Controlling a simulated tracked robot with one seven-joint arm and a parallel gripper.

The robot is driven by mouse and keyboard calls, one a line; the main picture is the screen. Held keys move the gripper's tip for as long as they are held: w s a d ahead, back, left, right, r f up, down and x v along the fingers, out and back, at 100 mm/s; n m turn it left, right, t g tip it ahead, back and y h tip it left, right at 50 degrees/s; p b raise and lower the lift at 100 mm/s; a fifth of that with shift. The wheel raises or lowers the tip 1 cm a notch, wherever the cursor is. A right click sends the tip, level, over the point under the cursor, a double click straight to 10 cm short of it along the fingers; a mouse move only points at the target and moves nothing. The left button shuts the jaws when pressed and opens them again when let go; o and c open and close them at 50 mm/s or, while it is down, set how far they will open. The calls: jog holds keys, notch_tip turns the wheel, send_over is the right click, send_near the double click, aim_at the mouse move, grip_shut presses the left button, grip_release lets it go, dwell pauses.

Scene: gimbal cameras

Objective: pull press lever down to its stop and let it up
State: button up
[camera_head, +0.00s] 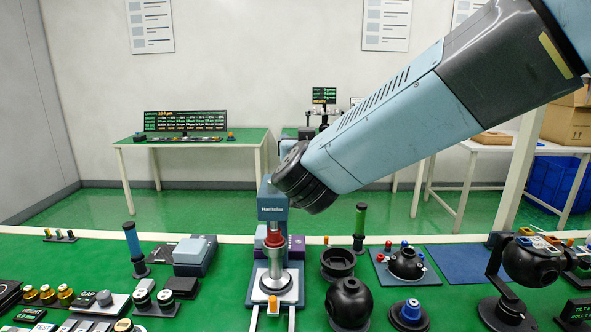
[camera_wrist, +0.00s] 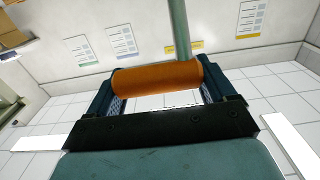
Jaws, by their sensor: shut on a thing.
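The press (camera_head: 271,205) is a blue-grey column on the green bench, with a red collar and metal ram (camera_head: 273,248) over a pale base plate. In the wrist view, an orange cylindrical lever grip (camera_wrist: 145,79) lies crosswise between the fingers of my gripper (camera_wrist: 160,77), which is shut on its two ends. A thin grey-green lever rod (camera_wrist: 180,30) runs from the grip to the top of that picture. In the head view my arm crosses from the upper right to near the press top; the lever grip and my fingers are hidden there.
A black round holder (camera_head: 338,262) and a black ball-shaped fixture (camera_head: 350,301) stand right of the press. A blue mat (camera_head: 462,263) lies to the right. Many small parts crowd the front left.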

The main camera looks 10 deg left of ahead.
jog(key=shift+s, duration=0.35)
jog(key=shift+s+f, duration=0.1)
jog(key=shift+s+d+f, duration=0.15)
jog(key=shift+s+f, duration=0.25)
jog(key=shift+s, duration=0.15)
jog(key=shift+s+d+f, duration=0.1)
jog(key=shift+s+f, duration=0.25)
jog(key=shift+s, duration=0.3)
jog(key=shift+s+d+f, duration=0.15)
jog(key=shift+s+f, duration=0.35)
jog(key=shift+s+d+f, duration=0.15)
jog(key=shift+s+f, duration=0.3)
jog(key=shift+s, duration=0.05)
jog(key=shift+f, duration=0.1)
